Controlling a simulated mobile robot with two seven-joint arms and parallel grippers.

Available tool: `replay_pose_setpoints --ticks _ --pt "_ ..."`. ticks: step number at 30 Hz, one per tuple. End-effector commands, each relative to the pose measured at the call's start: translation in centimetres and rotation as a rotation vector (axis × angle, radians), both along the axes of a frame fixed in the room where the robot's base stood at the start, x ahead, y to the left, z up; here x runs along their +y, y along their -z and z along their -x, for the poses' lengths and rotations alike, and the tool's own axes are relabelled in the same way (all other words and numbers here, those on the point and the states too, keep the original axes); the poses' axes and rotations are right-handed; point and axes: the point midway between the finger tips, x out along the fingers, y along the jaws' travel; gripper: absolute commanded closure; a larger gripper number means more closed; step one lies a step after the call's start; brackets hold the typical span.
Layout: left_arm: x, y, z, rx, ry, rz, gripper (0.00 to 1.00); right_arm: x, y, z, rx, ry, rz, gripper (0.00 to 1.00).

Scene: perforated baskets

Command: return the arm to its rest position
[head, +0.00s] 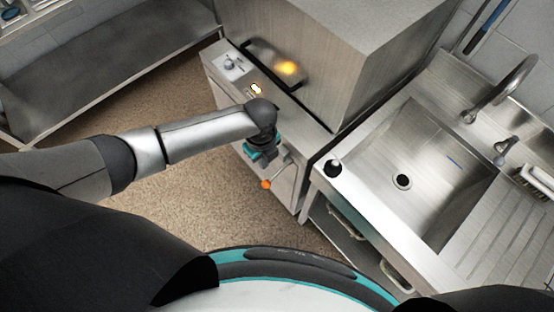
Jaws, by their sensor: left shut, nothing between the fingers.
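My left arm reaches in from the left across the view. Its gripper (260,156) points down in front of the steel machine's front panel and is shut and empty. A thin rod with an orange knob (266,184) stands close below the gripper; I cannot tell whether they touch. The fingertips are small and partly hidden by the wrist. My right gripper is not in view.
A boxy steel machine (325,45) stands behind the gripper. A sink (420,165) with a tap (510,80) is at right, a small black-topped object (333,168) on its edge. A steel shelf unit (120,65) is at upper left. Speckled floor (130,110) is open between them.

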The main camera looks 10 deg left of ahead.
Motion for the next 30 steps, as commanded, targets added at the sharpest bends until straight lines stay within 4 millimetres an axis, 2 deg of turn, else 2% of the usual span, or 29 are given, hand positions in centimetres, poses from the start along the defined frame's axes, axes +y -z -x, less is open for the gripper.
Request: replay_pose_setpoints --ticks 9,11,14,18,21,26,30 --pt "-0.2 0.0 0.1 0.000 -0.004 0.004 1.00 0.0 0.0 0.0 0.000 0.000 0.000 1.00" --pt "-0.8 -0.1 0.5 0.002 -0.020 0.017 1.00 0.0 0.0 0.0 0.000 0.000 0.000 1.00" --pt "-2.9 -0.6 1.8 -0.001 -0.095 0.069 1.00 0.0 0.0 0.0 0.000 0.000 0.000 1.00" --pt "-6.7 -2.7 4.2 -0.005 -0.324 0.183 1.00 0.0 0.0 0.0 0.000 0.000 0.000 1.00" --pt "-8.1 -4.7 5.4 -0.008 -0.545 0.259 1.00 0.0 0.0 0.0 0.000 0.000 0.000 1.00" --pt "-7.3 -7.8 6.7 -0.016 -0.943 0.341 1.00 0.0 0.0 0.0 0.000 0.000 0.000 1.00" --pt "-4.3 -9.9 7.8 -0.036 -1.291 0.371 1.00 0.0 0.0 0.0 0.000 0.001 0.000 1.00"
